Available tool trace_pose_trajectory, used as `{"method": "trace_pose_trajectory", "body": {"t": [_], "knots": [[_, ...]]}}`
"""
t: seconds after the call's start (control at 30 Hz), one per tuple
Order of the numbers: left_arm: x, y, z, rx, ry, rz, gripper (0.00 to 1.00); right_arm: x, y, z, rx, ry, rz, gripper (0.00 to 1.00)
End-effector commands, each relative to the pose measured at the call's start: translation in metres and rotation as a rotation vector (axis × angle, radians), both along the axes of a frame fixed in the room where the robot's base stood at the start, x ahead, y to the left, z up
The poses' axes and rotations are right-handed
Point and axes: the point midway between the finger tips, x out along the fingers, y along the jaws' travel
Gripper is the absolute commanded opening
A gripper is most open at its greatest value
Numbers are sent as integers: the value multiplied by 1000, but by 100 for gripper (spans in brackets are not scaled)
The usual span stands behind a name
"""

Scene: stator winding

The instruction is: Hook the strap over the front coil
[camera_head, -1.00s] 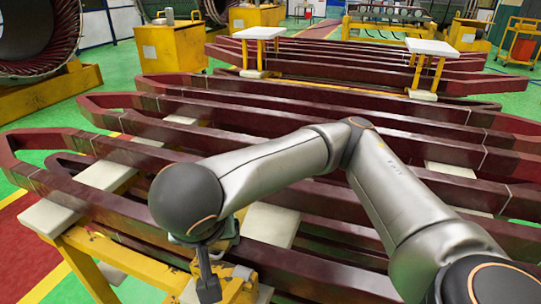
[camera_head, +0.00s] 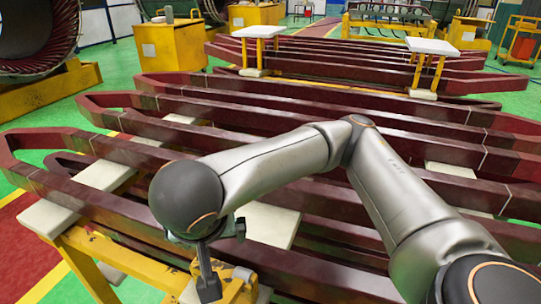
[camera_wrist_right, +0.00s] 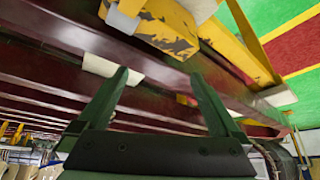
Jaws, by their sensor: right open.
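The front coil (camera_head: 300,274) is the nearest long dark red bar, running across the lower part of the head view. It crosses the right wrist view as a broad dark red beam (camera_wrist_right: 75,42). My right gripper (camera_head: 209,288) points down at the coil's near side, beside a yellow support. In the right wrist view its two green fingers (camera_wrist_right: 160,73) are spread, with the coil behind their tips. A small yellow and red piece (camera_wrist_right: 187,100) shows between the fingers; I cannot tell what it is. I cannot make out the strap for certain. My left gripper is out of view.
A yellow stand (camera_head: 85,258) with white pads (camera_head: 45,217) bears the coils at the near left. More dark red coils (camera_head: 330,92) lie behind in rows. A yellow, scuffed beam (camera_wrist_right: 160,30) is close beyond the fingertips. Green floor (camera_head: 120,62) is free at the left.

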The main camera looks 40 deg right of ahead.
Motion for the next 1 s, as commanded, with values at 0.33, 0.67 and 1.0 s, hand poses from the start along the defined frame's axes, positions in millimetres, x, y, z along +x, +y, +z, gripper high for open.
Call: {"method": "trace_pose_trajectory", "body": {"t": [0.33,0.67,1.0], "knots": [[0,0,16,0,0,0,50,1,0,31,0,-4,-1,100],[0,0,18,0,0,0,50,1,0,56,0,-5,-1,100],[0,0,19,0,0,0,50,0,0,65,-1,-1,0,100]]}}
